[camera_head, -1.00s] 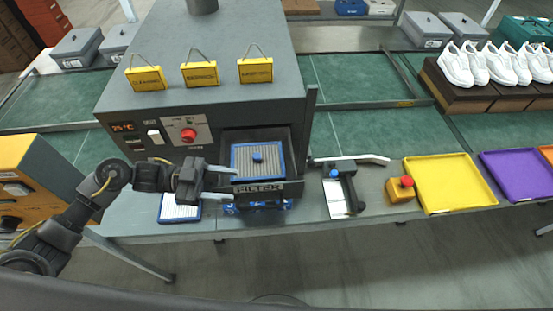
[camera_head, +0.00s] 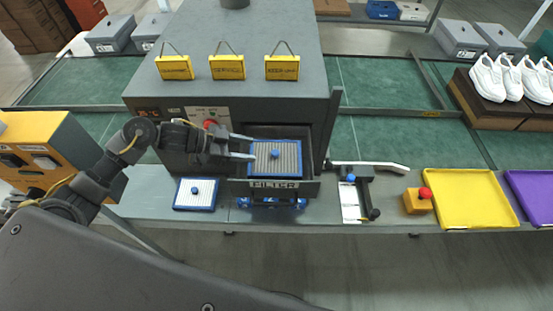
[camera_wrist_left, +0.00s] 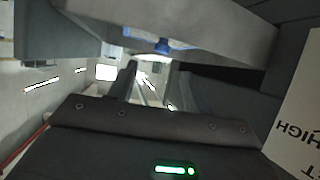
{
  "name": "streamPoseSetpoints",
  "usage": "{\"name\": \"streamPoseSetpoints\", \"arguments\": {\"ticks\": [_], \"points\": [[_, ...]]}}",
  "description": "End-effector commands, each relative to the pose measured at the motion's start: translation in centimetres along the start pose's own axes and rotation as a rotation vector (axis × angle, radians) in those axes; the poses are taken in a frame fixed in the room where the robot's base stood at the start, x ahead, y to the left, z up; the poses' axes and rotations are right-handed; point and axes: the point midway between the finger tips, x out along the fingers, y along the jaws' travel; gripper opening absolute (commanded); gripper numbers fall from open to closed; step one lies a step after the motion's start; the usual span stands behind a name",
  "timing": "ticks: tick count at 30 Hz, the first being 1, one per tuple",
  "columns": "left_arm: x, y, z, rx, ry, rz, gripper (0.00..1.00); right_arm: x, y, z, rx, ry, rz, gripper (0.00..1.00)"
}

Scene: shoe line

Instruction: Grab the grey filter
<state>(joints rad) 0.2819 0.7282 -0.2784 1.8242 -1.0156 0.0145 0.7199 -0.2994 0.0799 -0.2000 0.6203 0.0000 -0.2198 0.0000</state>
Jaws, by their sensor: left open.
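The grey filter (camera_head: 290,160) has grey pleats, a blue frame and a blue knob. It sits in the open drawer (camera_head: 312,187) marked FILTER at the front of the grey machine. My left gripper (camera_head: 252,147) is open and empty, its fingers pointing right at the filter's left edge, to the left of the knob. I cannot tell whether the fingers touch the frame. In the left wrist view a dark slab fills the top, with a small blue patch (camera_wrist_left: 165,43) under it that I cannot identify. My right gripper is not in view.
A white filter with a blue frame (camera_head: 206,187) lies on the table left of the drawer. The machine (camera_head: 270,30) rises behind, with yellow signs (camera_head: 228,67). To the right are a black tool (camera_head: 366,190), a red-button box (camera_head: 415,203) and a yellow tray (camera_head: 458,220).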

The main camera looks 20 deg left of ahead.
Motion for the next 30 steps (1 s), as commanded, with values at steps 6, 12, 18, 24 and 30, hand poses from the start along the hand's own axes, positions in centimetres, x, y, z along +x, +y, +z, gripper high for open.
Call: {"name": "streamPoseSetpoints", "arguments": {"ticks": [6, 12, 18, 24, 30], "points": [[3.0, 0.0, 0.1, 0.002, 0.002, 0.001, 0.50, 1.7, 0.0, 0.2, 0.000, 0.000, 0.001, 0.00], [3.3, 0.0, 0.0, 0.002, 0.000, 0.002, 0.50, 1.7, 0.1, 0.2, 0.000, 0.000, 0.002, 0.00], [4.8, -0.1, 0.5, 0.003, 0.003, 0.002, 0.50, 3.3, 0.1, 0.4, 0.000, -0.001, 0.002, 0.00], [7.7, -0.2, 0.8, 0.003, 0.004, 0.004, 0.50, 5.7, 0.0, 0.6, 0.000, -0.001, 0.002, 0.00], [8.5, -0.3, 0.3, 0.002, 0.001, 0.001, 0.50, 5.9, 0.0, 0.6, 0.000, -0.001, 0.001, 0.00]]}}
